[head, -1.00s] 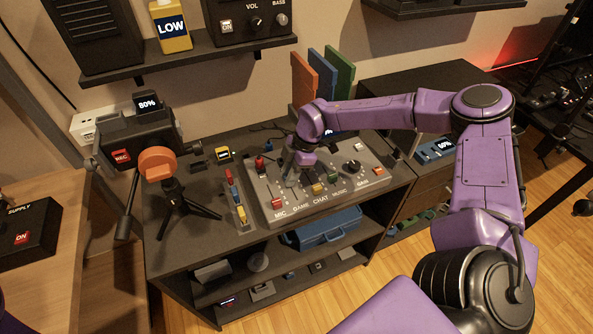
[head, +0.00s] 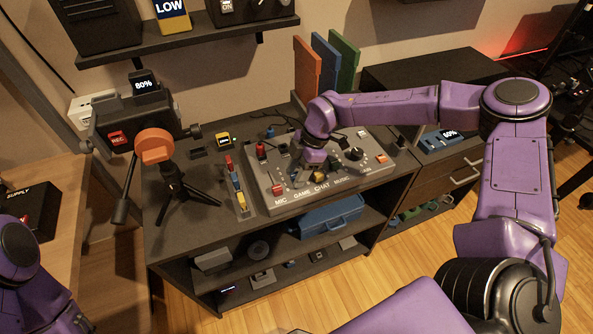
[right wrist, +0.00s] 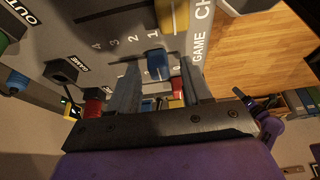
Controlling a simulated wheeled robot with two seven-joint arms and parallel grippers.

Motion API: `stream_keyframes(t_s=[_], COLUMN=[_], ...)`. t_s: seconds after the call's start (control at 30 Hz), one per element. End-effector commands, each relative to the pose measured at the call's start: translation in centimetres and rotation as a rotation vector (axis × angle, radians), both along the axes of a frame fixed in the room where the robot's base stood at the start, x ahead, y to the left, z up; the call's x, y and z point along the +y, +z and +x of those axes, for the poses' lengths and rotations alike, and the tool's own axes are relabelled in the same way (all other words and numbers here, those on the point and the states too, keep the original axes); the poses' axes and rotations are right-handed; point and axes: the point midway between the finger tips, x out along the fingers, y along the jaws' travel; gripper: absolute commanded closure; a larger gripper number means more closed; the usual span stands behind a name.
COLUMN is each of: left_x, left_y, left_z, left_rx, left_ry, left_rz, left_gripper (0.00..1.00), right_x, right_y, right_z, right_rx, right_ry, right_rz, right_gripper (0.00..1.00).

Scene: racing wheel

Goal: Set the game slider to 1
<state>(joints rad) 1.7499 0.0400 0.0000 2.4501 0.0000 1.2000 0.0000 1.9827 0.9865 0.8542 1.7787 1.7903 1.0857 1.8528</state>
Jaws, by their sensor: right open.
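The mixer panel (head: 262,199) stands on the cabinet top and carries labelled sliders. The game slider's blue knob (right wrist: 157,65) shows in the right wrist view close to the printed 1, on the track that ends at the GAME label. My right gripper (right wrist: 160,72) is open, with one finger on each side of the blue knob; I cannot tell if either finger touches it. In the head view my right gripper (head: 305,177) is low over the middle of the panel and hides much of that slider. My left arm shows at the lower left, its gripper out of frame.
The yellow chat knob (right wrist: 173,15) is beside the game track. The red mic knob (head: 279,189) is at the panel's left. A camera on a tripod (head: 172,185) and a strip of coloured sliders (head: 236,185) stand left of the panel. Upright coloured boards (head: 307,70) stand behind it.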

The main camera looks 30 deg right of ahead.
Motion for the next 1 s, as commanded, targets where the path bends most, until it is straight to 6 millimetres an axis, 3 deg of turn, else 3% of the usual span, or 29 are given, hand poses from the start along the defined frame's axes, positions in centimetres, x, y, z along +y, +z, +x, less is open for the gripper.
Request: stream_keyframes(t_s=[0.5, 1.0], left_x=[0.0, 0.0], left_y=[-1.7, -1.7], left_z=[0.0, 0.0], left_rx=[0.000, 0.000], left_ry=[0.000, 0.000], left_rz=[0.000, 0.000], left_gripper=[0.51, 0.51], right_x=[-3.7, -3.9], right_y=[9.0, 9.6], right_z=[-0.2, -0.3], right_rx=[-0.003, 0.000], right_ry=[0.000, 0.000], right_rz=[0.000, 0.000], right_gripper=[0.51, 0.51])
